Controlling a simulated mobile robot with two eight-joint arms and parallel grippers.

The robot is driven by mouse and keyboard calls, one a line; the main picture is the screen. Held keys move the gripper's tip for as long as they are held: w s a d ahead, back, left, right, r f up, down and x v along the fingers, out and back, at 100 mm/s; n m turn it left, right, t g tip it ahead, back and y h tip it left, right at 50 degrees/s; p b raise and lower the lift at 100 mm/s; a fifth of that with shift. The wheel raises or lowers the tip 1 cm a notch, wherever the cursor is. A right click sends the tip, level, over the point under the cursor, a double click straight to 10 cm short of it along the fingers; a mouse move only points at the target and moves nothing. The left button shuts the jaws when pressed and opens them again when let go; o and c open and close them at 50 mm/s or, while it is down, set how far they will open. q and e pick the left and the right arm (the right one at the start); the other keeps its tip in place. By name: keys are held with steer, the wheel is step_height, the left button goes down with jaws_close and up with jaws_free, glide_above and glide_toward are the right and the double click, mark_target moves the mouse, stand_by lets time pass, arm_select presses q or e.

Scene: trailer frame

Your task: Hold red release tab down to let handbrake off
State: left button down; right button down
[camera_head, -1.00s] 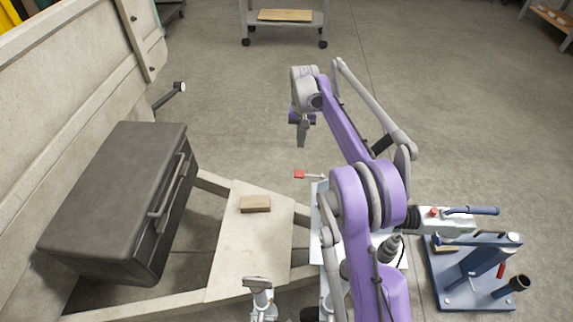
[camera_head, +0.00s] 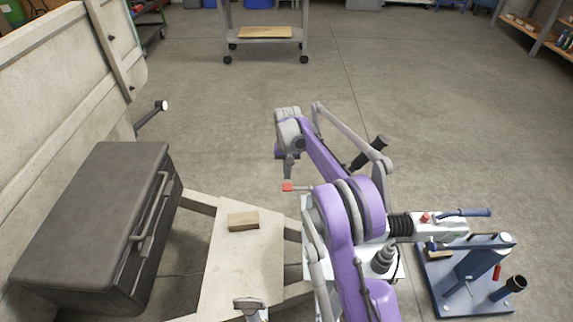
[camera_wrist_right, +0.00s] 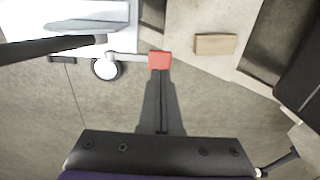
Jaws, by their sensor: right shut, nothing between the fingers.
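The red release tab (camera_head: 288,187) sits at the end of a thin rod left of the white plate. It also shows in the right wrist view (camera_wrist_right: 160,60), just past my fingertips. My right gripper (camera_head: 288,176) is shut and empty, fingers pointing down, its tips just above or at the tab. I cannot tell whether they touch it. A black-gripped lever, which looks like the handbrake (camera_head: 368,153), stands beyond my purple right arm and slants up to the right. My right arm hides part of its mount. My left gripper is not in view.
A wooden block (camera_head: 243,221) lies on the pale board (camera_head: 225,275) left of the tab. A dark toolbox (camera_head: 95,220) stands farther left. The coupling (camera_head: 440,228) and a blue stand (camera_head: 465,275) are at right.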

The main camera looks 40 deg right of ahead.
mark_target(287, 187)
steer(key=shift+f+b, duration=0.5)
steer(key=shift+f, duration=1.7)
steer(key=shift+w+a+f+g+h, duration=0.25)
steer(key=shift+f+g+h, duration=0.15)
steer(key=shift+f+h, duration=0.15)
steer(key=shift+f, duration=0.5)
steer(key=shift+r, duration=0.25)
steer(key=shift+r+p, duration=0.3)
steer(key=shift+r, duration=0.45)
